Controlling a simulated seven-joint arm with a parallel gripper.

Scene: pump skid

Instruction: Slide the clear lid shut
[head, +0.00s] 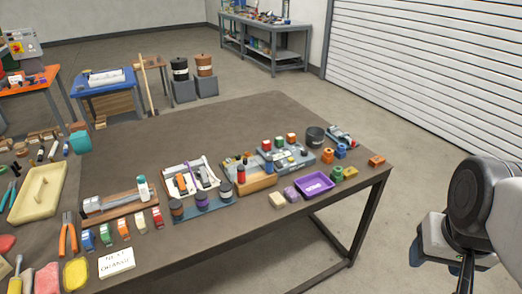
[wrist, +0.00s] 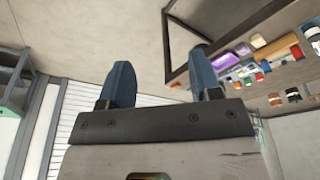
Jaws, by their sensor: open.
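I cannot clearly make out a clear lid at this size. A long grey piece on a wooden base (head: 120,203) lies at the left middle of the table in the head view, and a white-framed tray (head: 181,163) with items in it stands right of it. I cannot tell whether either one carries the lid. My gripper (wrist: 163,82) is open and empty in the wrist view, with its two blue fingers apart. In the head view my arm is off the table's right side, away from all objects, and the fingertips are not clearly seen.
The table (head: 230,125) is crowded along its middle and front. A purple tray (head: 315,184), a black cup (head: 315,136), coloured blocks and a note card (head: 116,262) stand there. Orange pliers (head: 68,238) lie at the left. The table's back part is bare.

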